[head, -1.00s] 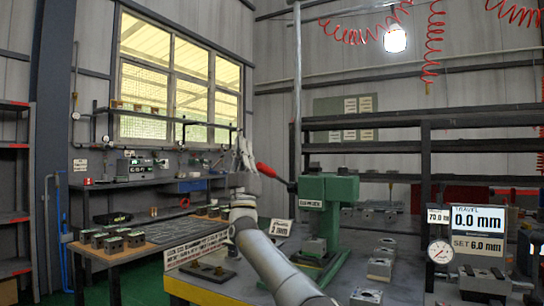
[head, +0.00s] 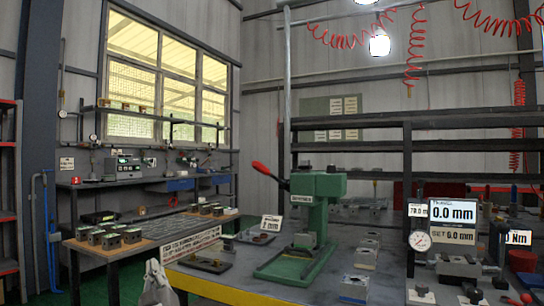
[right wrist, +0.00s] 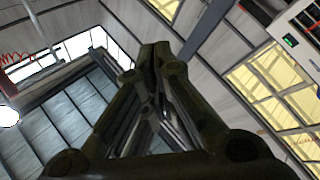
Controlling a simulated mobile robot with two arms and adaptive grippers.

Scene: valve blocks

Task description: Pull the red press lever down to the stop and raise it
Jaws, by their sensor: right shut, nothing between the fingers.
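The green arbor press (head: 325,190) stands on the workbench in the middle of the head view. Its lever with a red handle (head: 261,168) slants up and to the left from the press head. The travel display (head: 454,214) beside it reads 0.0 mm, with SET 6.0 mm below.
A round dial gauge (head: 420,241) is near the display. A side table (head: 97,257) at left carries several dark blocks. A sign plate (head: 192,243) stands along the bench's left edge.

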